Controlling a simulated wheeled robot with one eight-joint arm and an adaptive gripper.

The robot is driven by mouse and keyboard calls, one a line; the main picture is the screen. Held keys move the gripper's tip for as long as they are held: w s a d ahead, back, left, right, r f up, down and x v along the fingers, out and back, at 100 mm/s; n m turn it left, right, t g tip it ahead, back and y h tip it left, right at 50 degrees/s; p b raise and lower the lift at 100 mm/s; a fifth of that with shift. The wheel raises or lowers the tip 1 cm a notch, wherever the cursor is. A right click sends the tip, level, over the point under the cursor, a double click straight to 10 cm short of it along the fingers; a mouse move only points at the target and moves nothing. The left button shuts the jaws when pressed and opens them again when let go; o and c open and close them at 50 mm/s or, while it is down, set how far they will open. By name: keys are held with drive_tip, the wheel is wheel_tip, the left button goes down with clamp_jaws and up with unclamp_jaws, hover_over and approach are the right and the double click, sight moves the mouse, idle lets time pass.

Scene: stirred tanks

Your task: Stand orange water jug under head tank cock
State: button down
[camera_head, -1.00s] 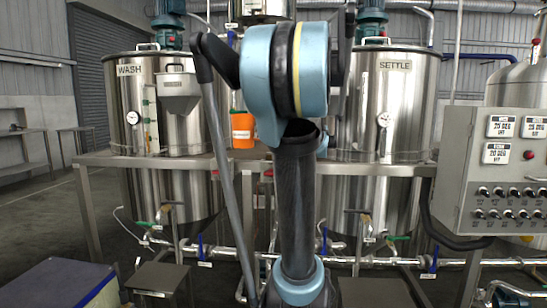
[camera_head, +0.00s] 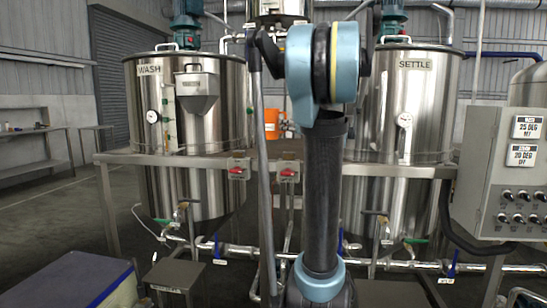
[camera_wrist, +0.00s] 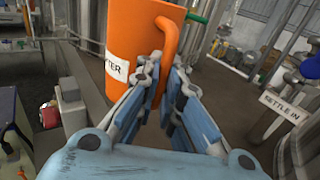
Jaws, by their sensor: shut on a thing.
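The orange water jug (camera_wrist: 138,40) fills the upper middle of the wrist view, with a white label ending in "TER" and its handle toward me. My gripper (camera_wrist: 168,75) is shut on the jug's handle, its blue fingers on either side of it. In the head view the jug (camera_head: 271,124) shows small and partly hidden behind my arm, between the WASH and SETTLE tanks. The head tank (camera_head: 277,8) shows only in part at the top middle. Its cock cannot be made out for certain.
A grey control panel (camera_head: 505,175) stands at the right. A blue-topped box (camera_head: 65,283) and low steps (camera_head: 173,274) are in front.

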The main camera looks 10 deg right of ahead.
drive_tip(key=w+d+m+t+h, duration=0.15)
drive_tip(key=w+d, duration=0.25)
drive_tip(key=w, duration=0.8)
drive_tip(key=shift+g, duration=0.25)
drive_tip(key=shift+s+a+f, duration=0.1)
drive_tip(key=shift+f, duration=2.15)
drive_tip(key=shift+s+a+f, duration=0.1)
drive_tip(key=shift+f, duration=2.1)
drive_tip(key=shift+f, duration=0.1)
drive_tip(key=c, duration=1.8)
unclamp_jaws()
drive_tip(key=shift+o, duration=0.2)
drive_tip(key=v, duration=1.2)
